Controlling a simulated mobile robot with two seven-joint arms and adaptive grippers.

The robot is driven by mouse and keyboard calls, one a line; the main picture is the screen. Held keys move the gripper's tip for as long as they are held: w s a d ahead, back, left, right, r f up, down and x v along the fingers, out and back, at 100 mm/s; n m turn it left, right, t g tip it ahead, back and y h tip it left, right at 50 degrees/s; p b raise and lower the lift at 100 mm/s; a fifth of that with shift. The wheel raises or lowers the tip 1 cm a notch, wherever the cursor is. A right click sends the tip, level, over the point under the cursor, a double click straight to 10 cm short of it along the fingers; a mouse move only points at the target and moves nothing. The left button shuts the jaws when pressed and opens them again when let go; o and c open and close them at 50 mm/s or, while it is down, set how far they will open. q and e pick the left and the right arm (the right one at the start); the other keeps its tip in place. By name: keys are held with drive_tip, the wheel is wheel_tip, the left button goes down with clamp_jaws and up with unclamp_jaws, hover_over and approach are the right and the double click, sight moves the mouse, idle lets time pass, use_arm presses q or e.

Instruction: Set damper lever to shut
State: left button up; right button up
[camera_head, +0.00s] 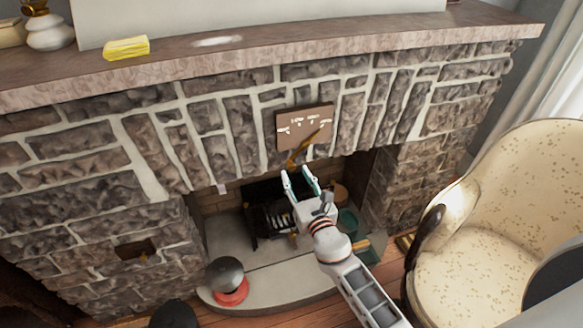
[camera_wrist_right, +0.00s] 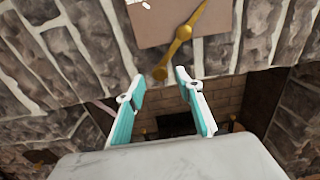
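The damper lever (camera_head: 306,149) is a brass-coloured bar on a brown plate (camera_head: 293,117) with white markings, set in the stone above the fireplace opening. The lever slants, its lower end to the left and its upper end to the right. In the right wrist view the lever (camera_wrist_right: 181,45) lies just beyond my fingertips, its rounded lower end above the gap between them. My right gripper (camera_head: 300,174) is open and empty, just below the lever, and appears apart from it. It also shows in the right wrist view (camera_wrist_right: 159,84). My left gripper is not in view.
The stone mantel (camera_head: 330,45) runs above, with a yellow block (camera_head: 126,48) on it. A grate (camera_head: 268,218) stands in the fireplace opening. A dark ball-shaped item on a red base (camera_head: 228,280) sits on the hearth. A cream armchair (camera_head: 480,235) stands at the right.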

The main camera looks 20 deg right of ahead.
sight(293, 169)
drive_tip(key=shift+w, duration=2.25)
